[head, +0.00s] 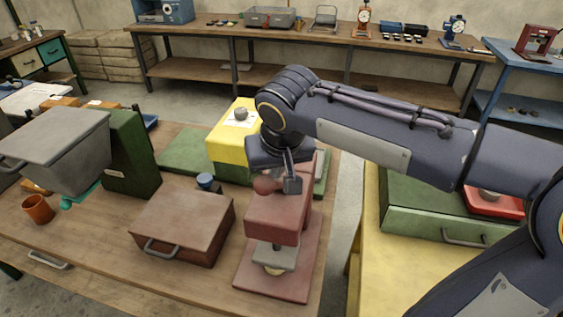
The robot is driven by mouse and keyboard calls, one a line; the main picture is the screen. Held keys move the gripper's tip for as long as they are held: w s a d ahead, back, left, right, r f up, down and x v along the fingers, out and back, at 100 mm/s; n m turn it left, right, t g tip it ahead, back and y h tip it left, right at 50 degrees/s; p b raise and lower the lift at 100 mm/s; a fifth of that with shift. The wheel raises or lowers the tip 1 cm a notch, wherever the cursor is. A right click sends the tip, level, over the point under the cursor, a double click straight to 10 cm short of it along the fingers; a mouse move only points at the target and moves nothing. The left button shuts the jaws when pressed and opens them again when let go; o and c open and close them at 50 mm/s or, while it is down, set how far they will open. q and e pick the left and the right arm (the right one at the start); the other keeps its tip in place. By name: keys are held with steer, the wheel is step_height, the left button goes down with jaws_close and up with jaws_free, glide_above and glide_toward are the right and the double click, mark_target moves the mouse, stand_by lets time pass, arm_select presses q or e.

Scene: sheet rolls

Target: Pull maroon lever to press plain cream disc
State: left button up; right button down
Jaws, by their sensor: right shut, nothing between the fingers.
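The maroon press (277,218) stands on a maroon base plate near the front right of the wooden table. Its maroon lever ends in a round knob (265,185) at the upper left of the press head. A grey pressing block (275,257) hangs under the head. The cream disc (273,271) shows only as a thin edge below this block. My right gripper (292,186) points down beside the knob, just to its right, and is shut with nothing in it. Whether it touches the knob or lever I cannot tell. My left gripper is out of view.
A brown case (182,222) stands left of the press, with a small blue-topped item (205,181) behind it. A yellow box (233,140) stands behind the press. A grey box on a green stand (128,155) and an orange cup (38,209) are at left. A green case (420,207) is at right.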

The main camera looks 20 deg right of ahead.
steer(key=shift+s, duration=0.15)
steer(key=shift+w+d+r+p, duration=0.15)
steer(key=shift+w+d+p, duration=0.2)
steer(key=shift+w+d, duration=0.1)
steer(key=shift+w+d+p, duration=1.6)
steer(key=shift+w+d, duration=1.5)
steer(key=shift+w, duration=1)
step_height(320, 180, up, 10)
steer(key=w+d+p, duration=0.1)
steer(key=p, duration=0.5)
steer(key=shift+w+r, duration=0.15)
steer(key=shift+w, duration=0.15)
steer(key=shift+d, duration=0.1)
